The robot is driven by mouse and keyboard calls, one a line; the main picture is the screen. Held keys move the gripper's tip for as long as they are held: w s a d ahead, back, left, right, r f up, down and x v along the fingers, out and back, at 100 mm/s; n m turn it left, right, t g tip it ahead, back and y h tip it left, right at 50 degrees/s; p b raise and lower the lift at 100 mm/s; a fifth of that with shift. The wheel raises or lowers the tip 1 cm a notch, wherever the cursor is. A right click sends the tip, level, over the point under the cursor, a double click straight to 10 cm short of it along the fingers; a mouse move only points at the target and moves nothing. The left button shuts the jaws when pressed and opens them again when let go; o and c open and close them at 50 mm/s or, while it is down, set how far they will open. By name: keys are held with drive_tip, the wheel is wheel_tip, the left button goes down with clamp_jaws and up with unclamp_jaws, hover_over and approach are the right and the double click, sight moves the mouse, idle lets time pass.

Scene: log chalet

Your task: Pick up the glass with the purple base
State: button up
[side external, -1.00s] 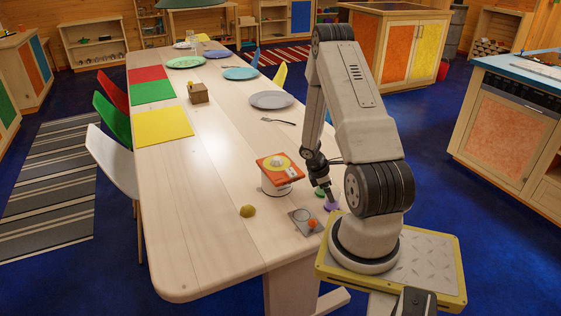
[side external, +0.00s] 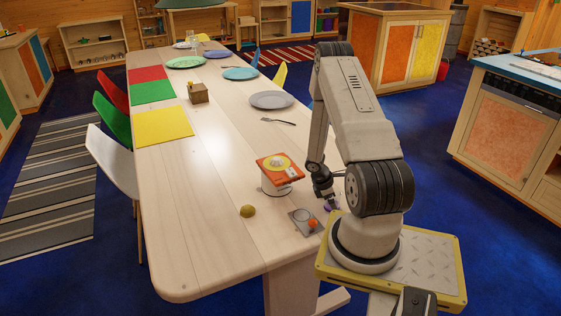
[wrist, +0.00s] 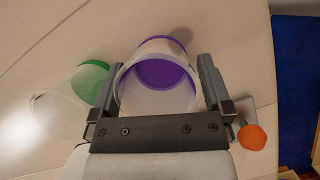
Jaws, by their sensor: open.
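The glass with the purple base (wrist: 157,76) is clear and shows between the two fingers of my gripper (wrist: 157,85) in the wrist view. My gripper is open, with one finger on each side of the glass; I cannot tell whether either finger touches it. In the side view a bit of the purple base (side external: 329,207) shows below my gripper (side external: 328,201), and the rest of the glass is hidden. A glass with a green base (wrist: 75,98) lies to the left in the wrist view, close to the left finger.
An orange object (wrist: 252,137) on a grey square (side external: 304,222) is close to my gripper's right finger.

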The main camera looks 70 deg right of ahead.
idle(0.3)
drive_tip(key=c, duration=1.2)
drive_tip(key=shift+o, duration=0.2)
drive_tip(key=shift+r, duration=0.2)
drive_tip(key=shift+r, duration=4.8)
